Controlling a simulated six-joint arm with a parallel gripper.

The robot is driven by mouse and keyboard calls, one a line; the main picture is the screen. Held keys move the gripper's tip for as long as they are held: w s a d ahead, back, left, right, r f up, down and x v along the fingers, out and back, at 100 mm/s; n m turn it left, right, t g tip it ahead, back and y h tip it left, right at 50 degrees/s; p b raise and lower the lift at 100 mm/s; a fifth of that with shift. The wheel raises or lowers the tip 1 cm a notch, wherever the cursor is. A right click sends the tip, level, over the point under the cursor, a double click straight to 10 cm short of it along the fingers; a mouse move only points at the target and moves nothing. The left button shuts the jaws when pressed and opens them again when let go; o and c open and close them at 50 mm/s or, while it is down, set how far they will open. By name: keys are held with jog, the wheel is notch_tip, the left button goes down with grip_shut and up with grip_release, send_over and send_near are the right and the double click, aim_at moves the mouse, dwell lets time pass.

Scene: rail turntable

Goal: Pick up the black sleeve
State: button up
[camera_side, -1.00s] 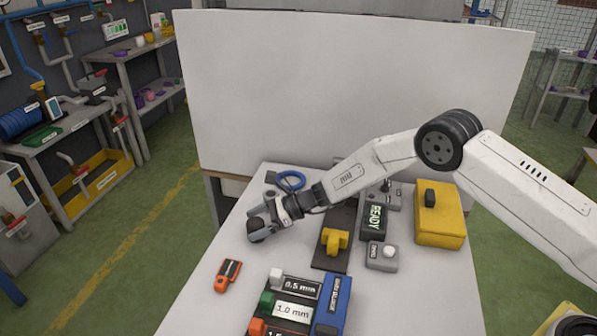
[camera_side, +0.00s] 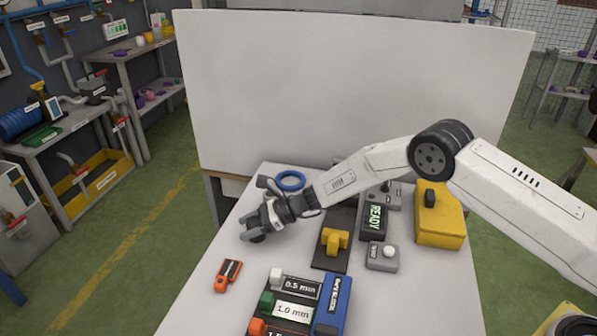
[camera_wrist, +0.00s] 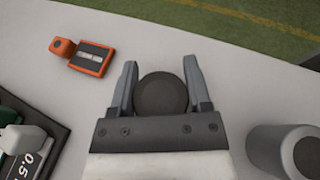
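The black sleeve (camera_wrist: 161,94) shows in the wrist view as a dark round end, upright between the two fingers of my gripper (camera_wrist: 160,75). The fingers stand on either side of it, very close to its sides; I see no clear grip on it. In the side view my gripper (camera_side: 259,231) is low over the left part of the white table, and the sleeve (camera_side: 258,239) is a small dark shape between the fingers, partly hidden by them.
A grey cylinder (camera_wrist: 273,152) stands close to the right of my gripper in the wrist view. An orange tool (camera_side: 228,275) lies in front, beside the labelled block rack (camera_side: 335,300). A blue ring (camera_side: 290,180) lies behind. A yellow slider (camera_side: 335,240) and yellow box (camera_side: 440,220) are to the right.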

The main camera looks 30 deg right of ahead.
grip_shut()
jog(key=shift+r, duration=0.25)
jog(key=shift+r, duration=0.6)
jog(key=s+d+r, duration=0.5)
jog(key=s+r, duration=0.6)
jog(key=s, duration=0.2)
jog(key=shift+r, duration=0.2)
